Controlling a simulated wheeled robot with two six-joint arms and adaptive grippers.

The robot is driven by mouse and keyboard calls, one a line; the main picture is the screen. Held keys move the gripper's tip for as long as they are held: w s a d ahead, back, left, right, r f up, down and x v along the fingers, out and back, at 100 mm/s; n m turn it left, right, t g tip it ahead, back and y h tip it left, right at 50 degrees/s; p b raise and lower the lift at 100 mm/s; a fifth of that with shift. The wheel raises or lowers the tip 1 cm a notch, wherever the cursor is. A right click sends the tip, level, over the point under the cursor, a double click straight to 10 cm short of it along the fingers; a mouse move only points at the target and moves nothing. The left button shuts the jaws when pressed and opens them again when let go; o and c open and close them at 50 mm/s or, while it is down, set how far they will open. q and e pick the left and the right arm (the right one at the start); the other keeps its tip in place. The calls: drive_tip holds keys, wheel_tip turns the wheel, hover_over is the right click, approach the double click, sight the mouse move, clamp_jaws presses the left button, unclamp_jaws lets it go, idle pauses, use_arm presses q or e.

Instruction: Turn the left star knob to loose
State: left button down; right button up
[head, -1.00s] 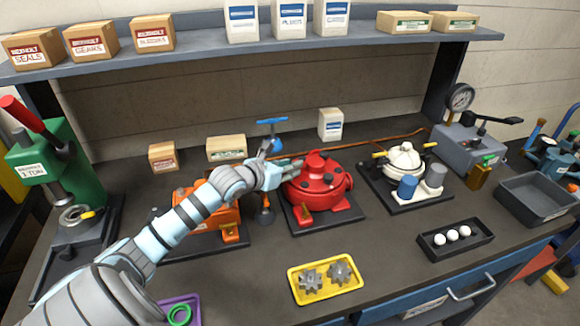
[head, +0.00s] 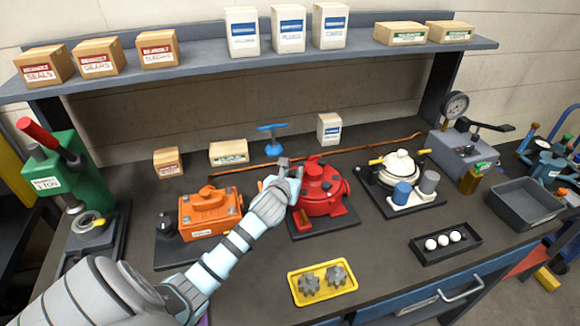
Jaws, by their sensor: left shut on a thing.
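My left gripper (head: 287,172) is at the left edge of the red motor (head: 323,188), where the orange motor's side of the bench meets it. It is shut on the left star knob, which the hand hides. How far the knob is turned cannot be seen. The red motor stands on a dark base plate. The orange motor (head: 208,212) is just left of the hand, with a black knob (head: 165,222) at its left end. My right gripper is out of view.
A blue T-handle (head: 271,140) stands behind the hand. The white pot-like unit (head: 399,166) is right of the red motor. A yellow tray (head: 322,299) with gears lies in front. A green press (head: 75,165) stands at left.

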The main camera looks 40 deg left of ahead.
use_arm(q)
drive_tip(key=n+y, duration=0.1)
drive_tip(key=n+g+y+p, duration=0.1)
drive_tip(key=d+n+g+y, duration=0.1)
drive_tip(key=shift+w+n+y, duration=0.25)
drive_tip(key=shift+n+y, duration=0.05)
drive_tip(key=shift+w+n+g+y, duration=0.15)
drive_tip(key=shift+n+g+y, duration=0.75)
drive_tip(key=shift+n+g, duration=0.3)
drive_tip(key=c, duration=1.4)
unclamp_jaws()
drive_tip(key=shift+o, duration=0.2)
